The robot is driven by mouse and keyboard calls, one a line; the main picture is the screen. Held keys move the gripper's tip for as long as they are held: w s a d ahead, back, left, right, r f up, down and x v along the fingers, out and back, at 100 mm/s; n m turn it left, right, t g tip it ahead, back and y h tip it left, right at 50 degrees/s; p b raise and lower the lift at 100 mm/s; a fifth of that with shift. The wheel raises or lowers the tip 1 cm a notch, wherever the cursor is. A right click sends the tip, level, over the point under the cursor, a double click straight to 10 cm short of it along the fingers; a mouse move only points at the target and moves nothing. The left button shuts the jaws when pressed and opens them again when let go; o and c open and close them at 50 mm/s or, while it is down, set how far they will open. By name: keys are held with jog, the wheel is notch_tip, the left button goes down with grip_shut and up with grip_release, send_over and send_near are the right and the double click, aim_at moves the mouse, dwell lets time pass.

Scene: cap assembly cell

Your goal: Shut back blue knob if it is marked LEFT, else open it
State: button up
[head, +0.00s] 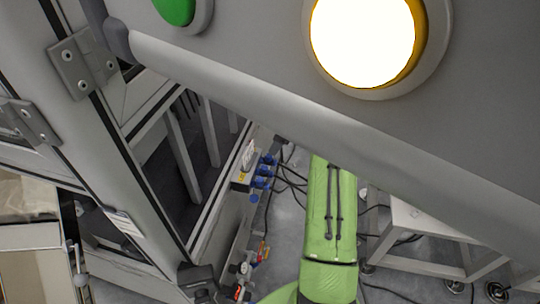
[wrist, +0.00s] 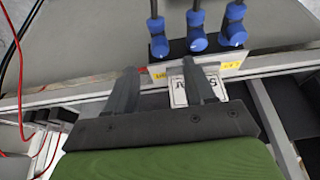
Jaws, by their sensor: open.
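In the wrist view a row of blue knobs shows at the top: a left one (wrist: 158,42), a middle one (wrist: 197,32) and a right one (wrist: 232,27). In the head view, the blue knobs (head: 263,171) sit on a small block low beside the frame. I cannot tell for sure which is the back one. A white card (wrist: 179,92) with dark writing stands near them, partly behind my right finger; I cannot read its word. My gripper (wrist: 160,74) is open and empty, its fingertips short of the knobs.
A metal rail with yellow labels (wrist: 230,66) runs below the knobs. Red wires (wrist: 22,70) hang at the left. In the head view a grey panel with a lit yellow button (head: 365,40) covers the top; black cables (head: 290,180) and a white table (head: 415,220) stand nearby.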

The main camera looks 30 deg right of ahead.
aim_at(269, 157)
jog(key=b+x, duration=0.1)
jog(key=x, duration=0.5)
jog(key=shift+f, duration=0.15)
grip_shut()
